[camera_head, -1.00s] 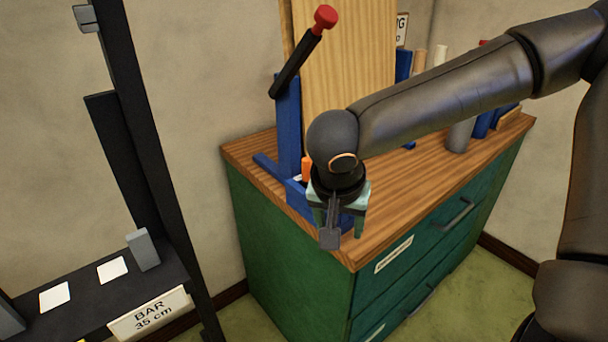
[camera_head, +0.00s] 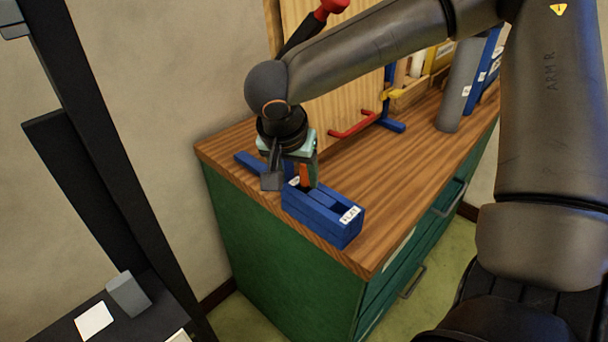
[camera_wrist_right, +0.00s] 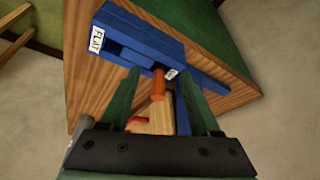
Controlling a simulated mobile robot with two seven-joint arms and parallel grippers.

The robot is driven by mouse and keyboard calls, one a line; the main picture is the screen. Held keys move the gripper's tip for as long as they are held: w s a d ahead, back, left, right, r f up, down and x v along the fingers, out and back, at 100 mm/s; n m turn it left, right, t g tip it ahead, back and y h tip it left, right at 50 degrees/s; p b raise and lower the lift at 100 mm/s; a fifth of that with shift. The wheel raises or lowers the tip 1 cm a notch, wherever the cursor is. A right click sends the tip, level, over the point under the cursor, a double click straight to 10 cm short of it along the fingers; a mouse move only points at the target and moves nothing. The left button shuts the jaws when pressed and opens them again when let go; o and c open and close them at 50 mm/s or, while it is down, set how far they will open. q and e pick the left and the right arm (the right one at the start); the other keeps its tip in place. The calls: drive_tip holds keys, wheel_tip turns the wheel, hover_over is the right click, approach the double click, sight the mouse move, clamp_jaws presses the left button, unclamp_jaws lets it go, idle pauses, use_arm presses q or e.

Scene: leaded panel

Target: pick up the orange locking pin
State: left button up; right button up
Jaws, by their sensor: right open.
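The orange locking pin (camera_head: 305,175) stands in a blue block labelled FLAT (camera_head: 325,215) on the wooden bench top. It also shows in the right wrist view (camera_wrist_right: 158,84), between my finger tips. My right gripper (camera_head: 300,172) is open, its teal fingers close over the pin; in the right wrist view the fingers (camera_wrist_right: 160,100) stand apart on either side of it. I cannot tell whether either finger touches it. The pin's lower part is hidden in the block. My left gripper is not in view.
The green cabinet (camera_head: 270,265) carries the bench top (camera_head: 395,180). A wooden board (camera_head: 345,105) stands behind my right arm, with a red-handled lever (camera_head: 325,12). A grey cylinder (camera_head: 461,85) stands at the back right. A dark rack (camera_head: 105,150) is at left.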

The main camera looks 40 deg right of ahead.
sight(305, 172)
drive_tip(key=w+d, duration=0.2)
drive_tip(key=d, duration=0.1)
drive_tip(key=x, duration=0.5)
drive_tip(key=shift+w+d, duration=0.25)
drive_tip(key=shift+d, duration=0.2)
clamp_jaws()
idle(0.4)
